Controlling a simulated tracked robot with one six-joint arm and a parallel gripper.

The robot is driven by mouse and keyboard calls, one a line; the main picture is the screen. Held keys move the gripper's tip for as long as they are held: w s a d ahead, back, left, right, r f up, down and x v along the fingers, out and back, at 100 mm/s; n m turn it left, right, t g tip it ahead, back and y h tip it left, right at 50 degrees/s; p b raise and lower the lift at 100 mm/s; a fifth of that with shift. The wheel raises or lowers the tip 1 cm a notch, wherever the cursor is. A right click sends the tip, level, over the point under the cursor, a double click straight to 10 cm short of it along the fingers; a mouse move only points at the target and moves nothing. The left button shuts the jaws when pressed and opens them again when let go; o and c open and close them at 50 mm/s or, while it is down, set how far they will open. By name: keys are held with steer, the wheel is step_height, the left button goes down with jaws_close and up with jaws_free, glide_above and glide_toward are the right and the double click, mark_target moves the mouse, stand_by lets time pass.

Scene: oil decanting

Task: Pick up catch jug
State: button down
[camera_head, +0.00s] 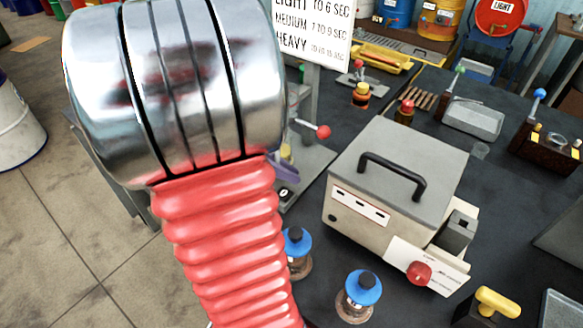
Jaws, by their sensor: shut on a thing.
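My arm's silver joint and red bellows fill the left and middle of the head view and cover part of the bench. My gripper is not in view, so I cannot see its jaws or what they hold. I cannot make out a catch jug; it may be hidden behind my arm. A small purple piece (286,153) shows at the right edge of my arm, but I cannot tell what it belongs to.
A grey-lidded box (390,175) with a black handle stands mid-bench. A red-knobbed lever (322,131), timing sign (312,30) and metal tray (473,121) stand behind. A white drum (18,130) stands left.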

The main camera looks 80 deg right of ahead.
steer(key=shift+w+a, duration=0.5)
steer(key=shift+a, duration=1.95)
steer(key=shift+w+a, duration=0.55)
steer(key=shift+a, duration=1.9)
steer(key=shift+w+a, duration=0.5)
steer(key=shift+a, duration=1.95)
